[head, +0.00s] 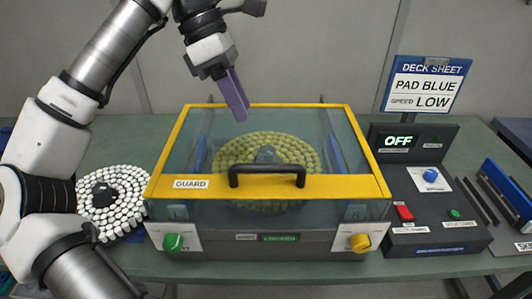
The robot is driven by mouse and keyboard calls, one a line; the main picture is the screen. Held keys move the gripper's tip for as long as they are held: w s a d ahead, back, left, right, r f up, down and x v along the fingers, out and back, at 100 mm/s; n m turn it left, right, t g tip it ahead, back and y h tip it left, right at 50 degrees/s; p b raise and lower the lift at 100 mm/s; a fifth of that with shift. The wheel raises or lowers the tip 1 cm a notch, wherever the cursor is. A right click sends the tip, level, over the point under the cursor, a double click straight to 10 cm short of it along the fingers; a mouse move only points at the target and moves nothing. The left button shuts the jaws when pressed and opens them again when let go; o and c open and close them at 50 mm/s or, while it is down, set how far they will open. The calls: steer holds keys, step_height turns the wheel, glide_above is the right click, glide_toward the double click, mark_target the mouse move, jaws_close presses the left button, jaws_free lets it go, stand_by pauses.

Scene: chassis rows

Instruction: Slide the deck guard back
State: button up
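The deck guard (336,187) is a clear cover with a yellow frame, a "GUARD" label and a black handle (267,170) on its front bar. It lies over the grey deck housing (318,245). A round disc of yellow-green beads (240,150) shows through the clear panel. My gripper (240,115) has purple fingers that point down, in view above the rear part of the guard and apart from the handle. The fingers overlap in this view, so I cannot tell whether there is a gap between them. Nothing is seen in them.
A green knob (173,243) and a yellow knob (360,242) are on the housing's front. At right is a control box (425,215) reading "OFF", below a sign (425,87) reading "PAD BLUE, SPEED LOW". A white-beaded disc (125,190) lies at left, and a blue rack (505,200) stands far right.

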mark_target(270, 165)
steer(key=p+x, duration=0.2)
steer(key=x, duration=1)
steer(key=shift+d+r, duration=0.1)
jaws_close()
